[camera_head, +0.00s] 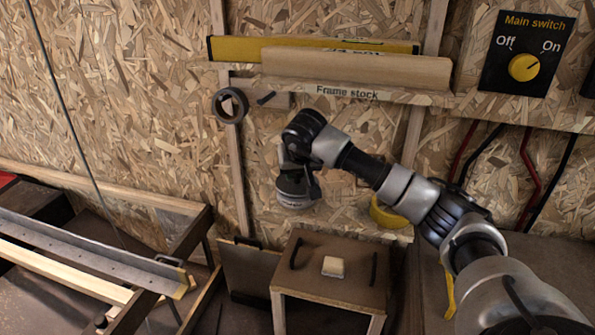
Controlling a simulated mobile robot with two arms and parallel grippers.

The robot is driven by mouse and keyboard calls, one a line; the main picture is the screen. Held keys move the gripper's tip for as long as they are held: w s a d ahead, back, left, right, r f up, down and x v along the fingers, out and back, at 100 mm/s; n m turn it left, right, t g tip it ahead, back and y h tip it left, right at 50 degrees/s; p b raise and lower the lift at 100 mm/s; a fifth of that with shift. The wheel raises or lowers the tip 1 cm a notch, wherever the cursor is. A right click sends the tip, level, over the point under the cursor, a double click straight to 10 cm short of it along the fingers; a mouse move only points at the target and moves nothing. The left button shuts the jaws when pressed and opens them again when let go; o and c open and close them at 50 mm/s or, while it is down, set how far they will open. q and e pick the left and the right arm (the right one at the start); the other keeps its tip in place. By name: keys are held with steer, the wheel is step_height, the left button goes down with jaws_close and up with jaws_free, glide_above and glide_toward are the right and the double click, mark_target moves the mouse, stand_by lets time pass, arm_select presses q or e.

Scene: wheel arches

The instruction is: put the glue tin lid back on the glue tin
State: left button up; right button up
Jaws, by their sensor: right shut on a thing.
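My right gripper (299,178) hangs from the arm that comes in from the right, in front of the wooden wall. It is shut on a grey round piece (295,196), which looks like the glue tin lid, held in the air above and behind the brown box-like stand. The fingers are dark and partly hidden by the wrist. A round yellow thing (386,214) sits on a small ledge to the right, partly hidden behind my forearm. I cannot tell whether it is the glue tin. My left gripper is not in view.
The brown stand (340,282) has two dark handles and a pale block (333,266) on top. A shelf marked "Frame stock" (350,92) is above, with a black tape roll (230,105) hanging at its left. A metal-edged rack (90,250) stands at the left.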

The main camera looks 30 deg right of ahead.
steer(key=shift+f, duration=0.55)
steer(key=o, duration=0.9)
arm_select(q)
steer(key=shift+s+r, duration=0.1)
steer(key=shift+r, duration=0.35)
